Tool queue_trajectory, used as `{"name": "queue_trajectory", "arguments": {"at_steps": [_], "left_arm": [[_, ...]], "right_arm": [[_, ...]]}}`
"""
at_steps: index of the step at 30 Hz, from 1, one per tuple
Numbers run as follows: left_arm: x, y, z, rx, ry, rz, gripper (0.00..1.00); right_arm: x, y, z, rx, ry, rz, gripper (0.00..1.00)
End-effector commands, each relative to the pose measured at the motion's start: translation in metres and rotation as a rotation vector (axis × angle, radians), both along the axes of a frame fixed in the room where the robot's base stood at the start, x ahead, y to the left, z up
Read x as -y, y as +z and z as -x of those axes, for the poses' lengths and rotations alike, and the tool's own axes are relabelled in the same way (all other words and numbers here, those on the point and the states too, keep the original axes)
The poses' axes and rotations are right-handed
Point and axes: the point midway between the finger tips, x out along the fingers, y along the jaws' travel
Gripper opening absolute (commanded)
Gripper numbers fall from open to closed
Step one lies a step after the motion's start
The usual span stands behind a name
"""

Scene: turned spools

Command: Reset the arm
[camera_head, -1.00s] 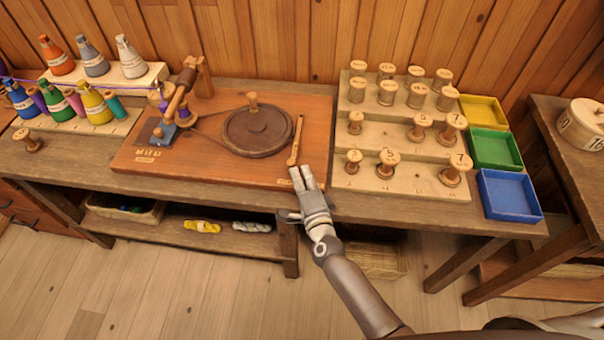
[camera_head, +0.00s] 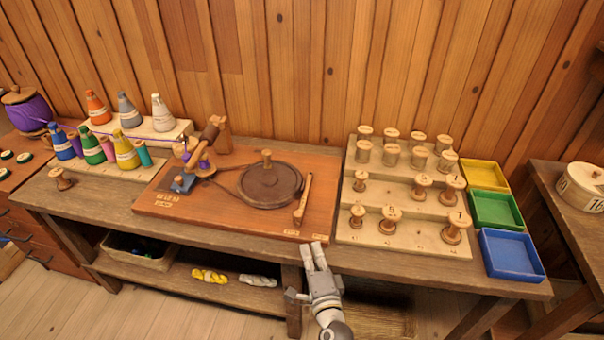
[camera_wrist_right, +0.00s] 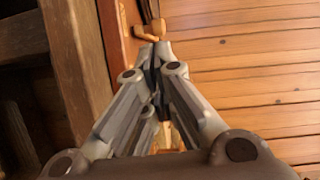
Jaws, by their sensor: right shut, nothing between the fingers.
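My right gripper (camera_head: 318,246) is in front of the workbench's front edge, just below the board's right corner in the head view. Its fingers point toward the bench, and it is shut and empty. In the right wrist view the fingertips (camera_wrist_right: 155,52) meet near the wooden handle (camera_wrist_right: 150,30), with no contact that I can make out. That wooden handle (camera_head: 302,200) lies at the right of the winder board (camera_head: 225,219), apart from the gripper in the head view. My left gripper is not in view.
A stepped spool rack (camera_head: 385,235) stands right of the board. Yellow (camera_head: 484,174), green (camera_head: 496,210) and blue (camera_head: 511,256) trays are beside it. A lower shelf (camera_head: 195,293) holds yarn and a basket. Floor shows in front.

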Motion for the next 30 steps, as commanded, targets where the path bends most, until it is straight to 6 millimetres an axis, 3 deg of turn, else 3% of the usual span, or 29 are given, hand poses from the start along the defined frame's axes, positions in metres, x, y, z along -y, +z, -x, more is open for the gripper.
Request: {"name": "queue_trajectory", "arguments": {"at_steps": [5,8,11,15,21,27,30], "left_arm": [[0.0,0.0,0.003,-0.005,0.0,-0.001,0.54],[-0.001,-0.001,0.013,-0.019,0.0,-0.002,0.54],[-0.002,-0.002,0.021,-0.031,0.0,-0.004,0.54],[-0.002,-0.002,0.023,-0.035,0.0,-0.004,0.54],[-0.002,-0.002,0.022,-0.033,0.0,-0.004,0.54],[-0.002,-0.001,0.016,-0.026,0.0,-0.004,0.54],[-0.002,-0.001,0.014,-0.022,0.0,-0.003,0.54]], "right_arm": [[0.0,-0.013,0.004,-0.022,0.011,0.034,0.0],[0.002,-0.05,0.018,-0.082,0.05,0.146,0.0],[0.008,-0.11,0.047,-0.182,0.125,0.324,0.0],[0.023,-0.199,0.106,-0.343,0.273,0.595,0.0],[0.06,-0.304,0.213,-0.559,0.527,0.919,0.0],[0.109,-0.376,0.337,-0.756,0.827,1.174,0.0],[0.134,-0.396,0.393,-0.832,0.972,1.266,0.0]]}}
